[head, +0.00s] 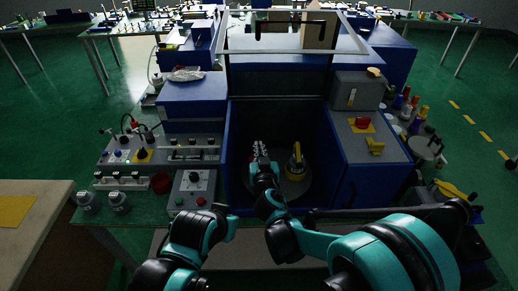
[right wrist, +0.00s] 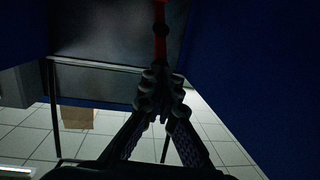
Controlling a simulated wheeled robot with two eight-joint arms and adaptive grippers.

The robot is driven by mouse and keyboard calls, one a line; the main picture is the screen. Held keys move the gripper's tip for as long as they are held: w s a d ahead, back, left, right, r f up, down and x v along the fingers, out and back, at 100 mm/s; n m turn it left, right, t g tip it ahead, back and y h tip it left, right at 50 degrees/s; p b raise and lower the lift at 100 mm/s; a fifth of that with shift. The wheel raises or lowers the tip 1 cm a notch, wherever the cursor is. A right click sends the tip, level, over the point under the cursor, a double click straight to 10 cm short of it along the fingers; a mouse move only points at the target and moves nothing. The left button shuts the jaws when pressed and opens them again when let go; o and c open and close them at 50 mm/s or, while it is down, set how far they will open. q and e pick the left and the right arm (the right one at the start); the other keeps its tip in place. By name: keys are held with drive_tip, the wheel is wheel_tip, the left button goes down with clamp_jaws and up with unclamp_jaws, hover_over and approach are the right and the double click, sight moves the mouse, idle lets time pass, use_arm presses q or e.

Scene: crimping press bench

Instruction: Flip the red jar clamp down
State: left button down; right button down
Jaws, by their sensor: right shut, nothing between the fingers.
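My right gripper (head: 260,150) reaches into the open blue machine chamber. In the right wrist view its fingers (right wrist: 161,100) are shut and empty, pointing up the picture. A red bar with dark bands (right wrist: 160,22), which looks like the red jar clamp, stands upright in that view just beyond the fingertips; I cannot tell whether they touch it. In the head view I cannot make out the clamp clearly. A jar-like object with a yellow top (head: 296,164) stands in the chamber, right of my right gripper.
Blue chamber walls stand close on both sides, the right one (right wrist: 250,70) near the fingers. A clear-framed raised cover (head: 278,75) is above the opening. Control panels flank it, with a red knob (head: 362,123) at right and a button box (head: 193,188) at left.

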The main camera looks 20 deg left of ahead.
drive_tip(key=shift+w+r+p, duration=0.25)
drive_tip(key=shift+r+p, duration=0.2)
drive_tip(key=shift+p, duration=0.05)
drive_tip(key=shift+g, duration=0.3)
drive_tip(key=shift+w+a+r+g+p, duration=0.1)
drive_tip(key=shift+w+r+g+p, duration=0.6)
drive_tip(key=shift+p, duration=0.6)
drive_tip(key=w+r+g+p, duration=0.1)
drive_tip(key=p, duration=0.1)
drive_tip(key=w+r+g+h+p, duration=0.1)
drive_tip(key=p, duration=0.1)
drive_tip(key=w+a+r+g+p, duration=0.1)
drive_tip(key=w+p, duration=0.1)
drive_tip(key=shift+r+m+h+p, duration=0.3)
drive_tip(key=shift+r+m+p, duration=0.05)
drive_tip(key=shift+m, duration=0.05)
drive_tip(key=w+a+r+g+h+p, duration=0.1)
drive_tip(key=w+r+g+p, duration=0.1)
drive_tip(key=w+g+p, duration=0.3)
drive_tip(key=shift+w+a+r, duration=0.15)
drive_tip(key=shift+w+r, duration=0.05)
drive_tip(key=shift+w, duration=0.4)
drive_tip(key=shift+f, duration=0.1)
